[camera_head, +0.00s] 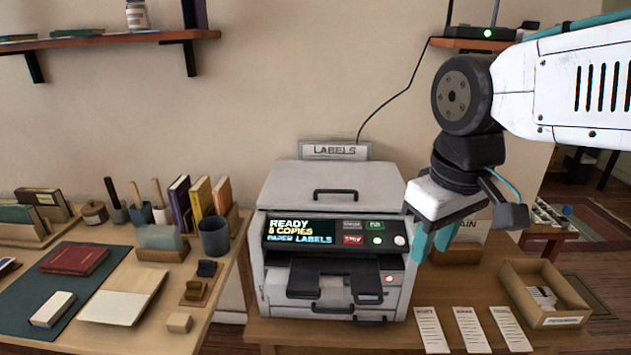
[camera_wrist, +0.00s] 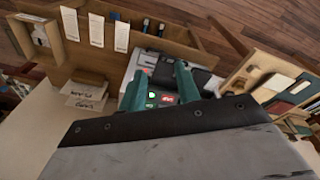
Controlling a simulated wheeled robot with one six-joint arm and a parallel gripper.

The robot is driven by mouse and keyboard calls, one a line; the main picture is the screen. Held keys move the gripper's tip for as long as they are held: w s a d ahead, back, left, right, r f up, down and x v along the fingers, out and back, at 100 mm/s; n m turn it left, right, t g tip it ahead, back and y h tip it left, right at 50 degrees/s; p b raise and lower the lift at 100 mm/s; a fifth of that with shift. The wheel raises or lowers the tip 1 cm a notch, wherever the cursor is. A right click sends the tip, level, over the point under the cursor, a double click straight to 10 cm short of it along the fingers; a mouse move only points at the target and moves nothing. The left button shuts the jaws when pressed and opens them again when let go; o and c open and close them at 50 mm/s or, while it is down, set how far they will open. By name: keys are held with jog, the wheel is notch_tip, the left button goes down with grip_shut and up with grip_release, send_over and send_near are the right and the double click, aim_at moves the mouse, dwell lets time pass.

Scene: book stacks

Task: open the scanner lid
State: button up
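The grey scanner (camera_head: 385,258) stands on the wooden table, with a lit screen reading "READY" and several buttons on its front panel. Its lid (camera_head: 290,190) is flat and closed on top, with a dark handle (camera_head: 335,192) at the middle. My gripper (camera_head: 432,241) points down just right of the front panel, apart from the lid handle. In the wrist view the teal fingers of my gripper (camera_wrist: 158,84) are spread with nothing between them. The scanner's buttons (camera_wrist: 162,98) show beyond them; the lid handle cannot be made out there.
A "LABELS" sign (camera_head: 334,150) stands behind the scanner. Label strips (camera_head: 470,330) and an open cardboard box (camera_head: 545,318) lie at the right. The left desk (camera_head: 150,335) holds books and cups. A wall shelf (camera_head: 110,40) is upper left. The space above the lid is clear.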

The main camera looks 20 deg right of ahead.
jog(key=w+a+r+n, duration=0.1)
jog(key=w+r+n, duration=0.15)
jog(key=w, duration=0.55)
jog(key=w+r+n, duration=0.1)
jog(key=w+n, duration=0.2)
jog(key=w, duration=0.4)
jog(key=n, duration=0.7)
send_near(334, 191)
jog(key=shift+m+t, duration=0.25)
jog(key=shift+t, duration=0.05)
jog(key=f, duration=0.5)
jog(key=w+f, duration=0.1)
jog(key=f, duration=0.1)
jog(key=shift+d+f, duration=0.1)
jog(key=shift+f, duration=0.2)
grip_shut()
